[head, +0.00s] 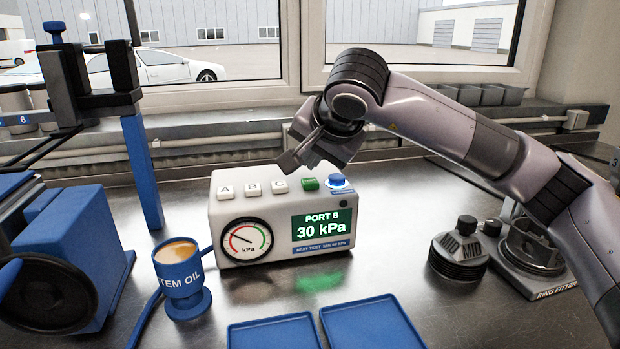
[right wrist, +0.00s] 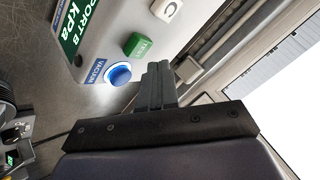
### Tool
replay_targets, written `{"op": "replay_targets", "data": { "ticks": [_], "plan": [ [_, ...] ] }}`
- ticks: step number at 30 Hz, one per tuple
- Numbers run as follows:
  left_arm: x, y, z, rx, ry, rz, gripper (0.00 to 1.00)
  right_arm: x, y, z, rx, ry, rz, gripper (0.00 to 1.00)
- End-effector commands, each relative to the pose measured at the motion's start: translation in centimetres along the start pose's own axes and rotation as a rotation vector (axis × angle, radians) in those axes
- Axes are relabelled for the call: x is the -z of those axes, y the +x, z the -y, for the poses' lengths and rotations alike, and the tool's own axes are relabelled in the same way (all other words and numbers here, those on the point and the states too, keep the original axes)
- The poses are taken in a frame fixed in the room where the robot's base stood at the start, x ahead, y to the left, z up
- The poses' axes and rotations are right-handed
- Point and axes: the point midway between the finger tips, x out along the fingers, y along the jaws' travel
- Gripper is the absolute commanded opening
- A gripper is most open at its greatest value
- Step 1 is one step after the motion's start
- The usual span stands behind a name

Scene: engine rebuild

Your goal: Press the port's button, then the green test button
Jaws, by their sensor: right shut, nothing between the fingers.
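The white test box (head: 225,212) stands on the steel bench with a row of buttons on top. White buttons A (head: 225,192), B (head: 252,188) and C (head: 279,186) lead to the green TEST button (head: 310,183) and a round blue VACUUM button (head: 337,180). The screen (head: 322,226) reads "PORT B 30 kPa". The gauge (head: 246,240) needle points to the upper left. My right gripper (head: 287,164) is shut and empty above the button row. In the right wrist view its fingers (right wrist: 157,84) show near the green button (right wrist: 138,45) and blue button (right wrist: 118,75).
A blue cup (head: 180,278) marked "TEM OIL" stands left of the box. Two blue trays (head: 372,322) lie in front. A piston (head: 459,250) and a ring fitter (head: 531,250) stand at right. A blue machine (head: 60,235) fills the left. A window sill runs behind.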

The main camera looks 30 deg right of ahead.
Motion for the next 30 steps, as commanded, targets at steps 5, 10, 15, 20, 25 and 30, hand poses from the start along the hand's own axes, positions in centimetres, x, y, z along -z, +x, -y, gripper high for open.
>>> {"op": "replay_targets", "data": {
  "ticks": [5,10,15,20,25,30],
  "plan": [
    [1.3,-1.0,-0.1,0.000,0.000,0.000,0.00,1.1,-1.6,1.1,0.001,0.000,-0.001,0.00],
    [2.4,-1.8,-0.1,0.000,0.000,0.000,0.00,2.0,-2.7,2.0,0.001,0.000,-0.001,0.00],
    [2.8,-2.1,-0.1,0.000,0.000,0.000,0.00,2.4,-3.3,2.4,0.001,0.000,0.000,0.00],
    [2.7,-2.0,-0.1,0.000,-0.001,0.000,0.00,2.3,-3.2,2.3,0.001,0.000,0.000,0.00],
    [2.7,-2.0,-0.1,0.000,-0.001,0.000,0.00,2.3,-3.2,2.3,0.001,0.000,0.000,0.00],
    [2.7,-2.0,-0.1,0.000,0.000,0.000,0.00,2.3,-3.2,2.3,0.001,0.000,0.000,0.00]
  ]
}}
